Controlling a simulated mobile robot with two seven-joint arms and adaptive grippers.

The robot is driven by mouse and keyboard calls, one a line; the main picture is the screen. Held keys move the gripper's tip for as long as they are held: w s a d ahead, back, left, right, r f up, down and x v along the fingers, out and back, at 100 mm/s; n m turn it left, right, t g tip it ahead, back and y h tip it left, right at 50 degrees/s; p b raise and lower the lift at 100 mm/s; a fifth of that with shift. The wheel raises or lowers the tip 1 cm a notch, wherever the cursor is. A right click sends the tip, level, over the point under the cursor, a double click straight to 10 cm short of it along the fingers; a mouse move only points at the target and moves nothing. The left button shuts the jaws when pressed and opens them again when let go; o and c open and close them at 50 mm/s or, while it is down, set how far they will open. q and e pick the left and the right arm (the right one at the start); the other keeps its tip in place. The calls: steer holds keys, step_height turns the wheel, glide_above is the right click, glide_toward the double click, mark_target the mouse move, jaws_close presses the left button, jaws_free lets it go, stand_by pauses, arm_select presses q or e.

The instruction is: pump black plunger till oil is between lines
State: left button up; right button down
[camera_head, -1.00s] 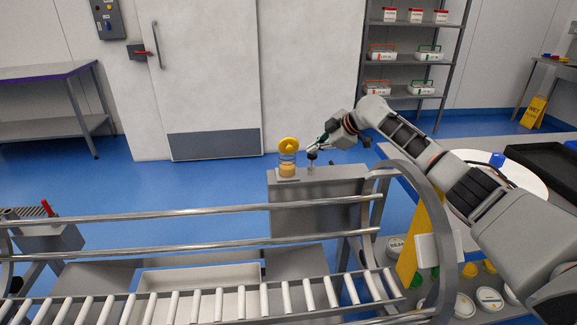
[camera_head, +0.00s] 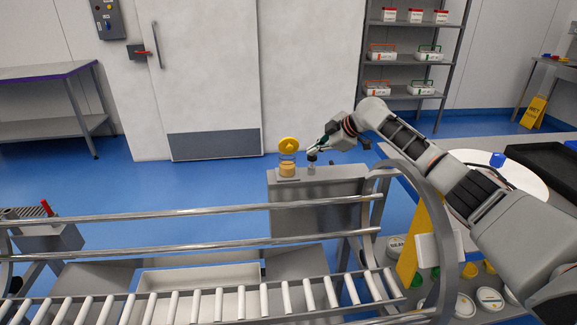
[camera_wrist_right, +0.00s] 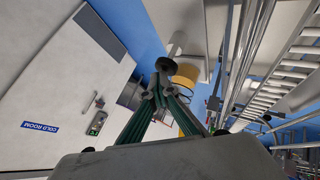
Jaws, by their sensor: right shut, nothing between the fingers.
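The dark round knob (camera_wrist_right: 165,64) shows just beyond my fingertips in the right wrist view. My right gripper (camera_head: 313,150) is shut and empty, with its fingertips right at the top of the plunger; I cannot tell whether they touch. It also shows in the right wrist view (camera_wrist_right: 158,90). My left gripper is out of view.
A roller conveyor (camera_head: 200,300) with steel guard rails (camera_head: 190,213) lies in front of the grey box (camera_head: 320,205). A round white table (camera_head: 525,180) and tubs are under and beside my right arm. Blue floor is open behind the box.

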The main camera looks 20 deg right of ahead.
steer(key=shift+f, duration=0.65)
stand_by(0.4)
steer(key=shift+r+p, duration=0.8)
steer(key=shift+r, duration=0.5)
